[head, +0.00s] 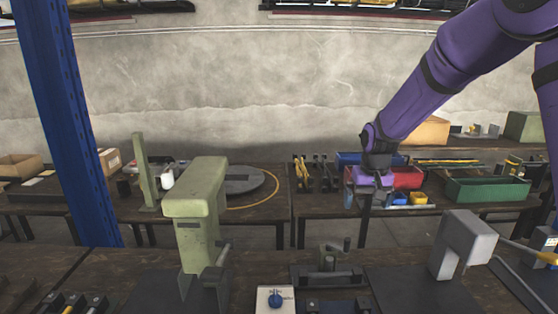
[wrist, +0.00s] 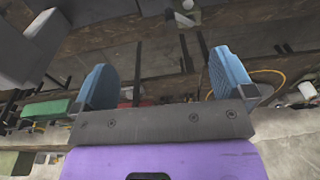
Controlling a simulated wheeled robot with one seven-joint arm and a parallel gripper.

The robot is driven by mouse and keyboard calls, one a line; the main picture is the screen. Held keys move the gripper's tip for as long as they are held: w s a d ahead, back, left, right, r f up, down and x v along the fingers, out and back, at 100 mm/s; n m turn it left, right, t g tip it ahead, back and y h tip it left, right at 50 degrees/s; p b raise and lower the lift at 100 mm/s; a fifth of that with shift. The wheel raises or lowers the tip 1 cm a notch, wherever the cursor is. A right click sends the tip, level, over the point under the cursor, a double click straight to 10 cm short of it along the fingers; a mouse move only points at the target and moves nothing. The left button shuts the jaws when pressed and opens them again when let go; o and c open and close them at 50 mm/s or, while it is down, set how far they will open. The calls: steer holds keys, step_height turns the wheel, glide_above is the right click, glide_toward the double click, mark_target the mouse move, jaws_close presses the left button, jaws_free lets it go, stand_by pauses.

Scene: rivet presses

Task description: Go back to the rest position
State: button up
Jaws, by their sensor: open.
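My purple arm reaches in from the upper right of the head view. My gripper (head: 366,200) hangs at its end, pointing down, above the gap between the near bench and the back tables. In the wrist view my gripper (wrist: 160,85) shows two blue fingers spread wide apart, with nothing between them. A green rivet press (head: 198,215) stands on the near bench to the left of the gripper. A grey press (head: 463,243) stands on the bench to its right, and a grey block shape (wrist: 45,35) shows in the wrist view's upper left.
A control box with a blue knob (head: 275,299) and a small clamp fixture (head: 328,268) sit on the near bench. A blue post (head: 68,120) rises at left. Behind are a red bin (head: 408,178), a green bin (head: 487,190) and a round grey plate (head: 235,180). Air above the bench's middle is clear.

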steer(key=s+d+r+t, duration=0.1)
steer(key=s+d+r, duration=0.1)
steer(key=s+r, duration=0.7)
steer(key=s+d+r+t, duration=0.1)
steer(key=s+r, duration=0.3)
steer(key=s, duration=0.8)
steer(key=s+d+r+t, duration=0.2)
steer(key=s+d+r, duration=0.1)
steer(key=s, duration=1)
steer(key=shift+s+r, duration=0.3)
steer(key=shift+r, duration=0.3)
